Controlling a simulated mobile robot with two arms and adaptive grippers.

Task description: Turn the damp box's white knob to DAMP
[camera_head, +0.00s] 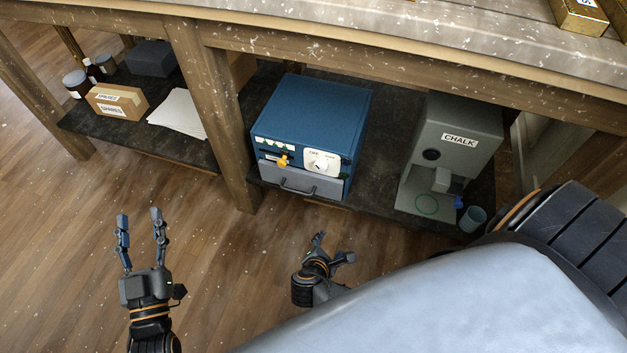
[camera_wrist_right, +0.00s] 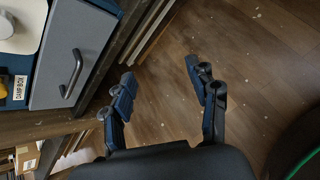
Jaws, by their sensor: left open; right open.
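The damp box (camera_head: 313,115) is a blue cabinet on the dark shelf under the bench. Its white knob (camera_head: 320,163) sits on a white dial plate at the right of the front panel, with a yellow-orange knob (camera_head: 283,161) to its left. A grey drawer (camera_head: 300,181) with a dark handle is below. In the right wrist view the drawer (camera_wrist_right: 75,55) shows at left, with part of the white dial plate (camera_wrist_right: 22,22). My right gripper (camera_head: 334,247) is open and empty, below and in front of the box. My left gripper (camera_head: 140,217) is open and empty over the floor at left.
A grey CHALK machine (camera_head: 450,140) stands right of the box, with a blue-grey cup (camera_head: 472,218) beside it. A wooden leg (camera_head: 215,120) stands left of the box. Left of that are a cardboard box (camera_head: 117,102), papers (camera_head: 178,113) and jars. The floor in front is clear.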

